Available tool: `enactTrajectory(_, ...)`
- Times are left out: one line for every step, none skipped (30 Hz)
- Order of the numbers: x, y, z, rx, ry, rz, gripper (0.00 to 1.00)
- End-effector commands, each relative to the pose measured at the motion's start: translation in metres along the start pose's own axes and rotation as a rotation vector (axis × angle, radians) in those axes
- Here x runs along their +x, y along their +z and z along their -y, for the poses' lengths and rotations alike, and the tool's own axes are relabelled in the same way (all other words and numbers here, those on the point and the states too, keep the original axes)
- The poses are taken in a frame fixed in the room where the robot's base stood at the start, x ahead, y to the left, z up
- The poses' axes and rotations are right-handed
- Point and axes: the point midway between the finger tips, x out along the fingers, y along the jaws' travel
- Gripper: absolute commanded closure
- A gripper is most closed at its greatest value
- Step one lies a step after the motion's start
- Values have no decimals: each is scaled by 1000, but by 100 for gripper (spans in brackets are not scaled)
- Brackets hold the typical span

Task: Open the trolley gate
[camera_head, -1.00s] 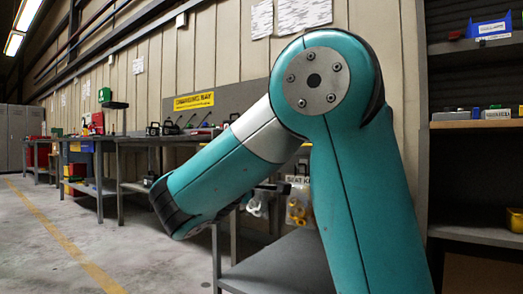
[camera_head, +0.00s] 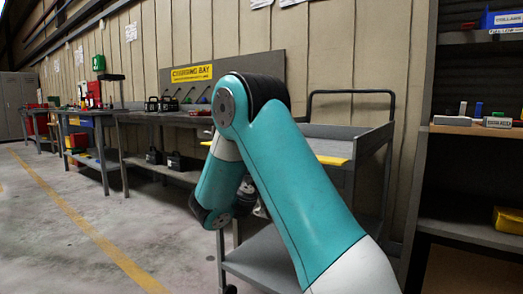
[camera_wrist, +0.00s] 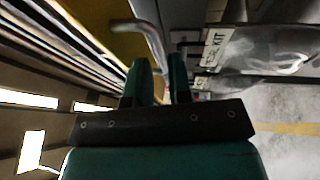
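The grey trolley (camera_head: 345,131) stands right of centre in the head view, with a bent push handle and a lower shelf. A yellow strip (camera_head: 334,160) shows at its upper tray, partly behind my arm. In the wrist view, a yellow panel (camera_wrist: 105,18) carries a grey bent bar (camera_wrist: 151,38), which looks like the gate's handle. My gripper (camera_wrist: 163,75) has its two green fingers apart, and the bar's end reaches close to the gap between them. I cannot tell whether they touch. My arm hides the gripper in the head view.
A clear bag labelled "KIT" (camera_wrist: 265,45) hangs right of my fingers in the wrist view. A workbench (camera_head: 165,119) with chargers stands behind left. Shelving (camera_head: 468,130) with bins rises at the right. The floor (camera_head: 60,240) at the left is clear.

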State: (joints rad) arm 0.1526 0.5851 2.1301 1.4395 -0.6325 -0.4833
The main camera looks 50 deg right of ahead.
Motion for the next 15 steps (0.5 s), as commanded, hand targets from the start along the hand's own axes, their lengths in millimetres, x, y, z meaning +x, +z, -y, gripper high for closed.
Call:
enactTrajectory(9,2,-5,-3,-1,3,81)
enactTrajectory(12,2,-5,-2,-1,3,81)
enactTrajectory(18,1,-1,3,0,4,81)
enactTrajectory(22,1,0,3,1,4,81)
enactTrajectory(25,1,0,3,0,3,81)
enactTrajectory(29,1,0,2,0,3,81)
enactTrajectory(32,1,0,2,0,3,81)
enactTrajectory(33,1,1,1,-1,2,81)
enactTrajectory(35,1,1,1,0,1,81)
enactTrajectory(36,1,1,1,0,1,81)
enactTrajectory(37,0,0,1,1,0,81)
enactTrajectory(38,0,0,1,1,0,81)
enactTrajectory(38,0,0,0,1,0,81)
enactTrajectory(38,0,0,0,1,-1,81)
enactTrajectory(38,0,0,0,1,-1,81)
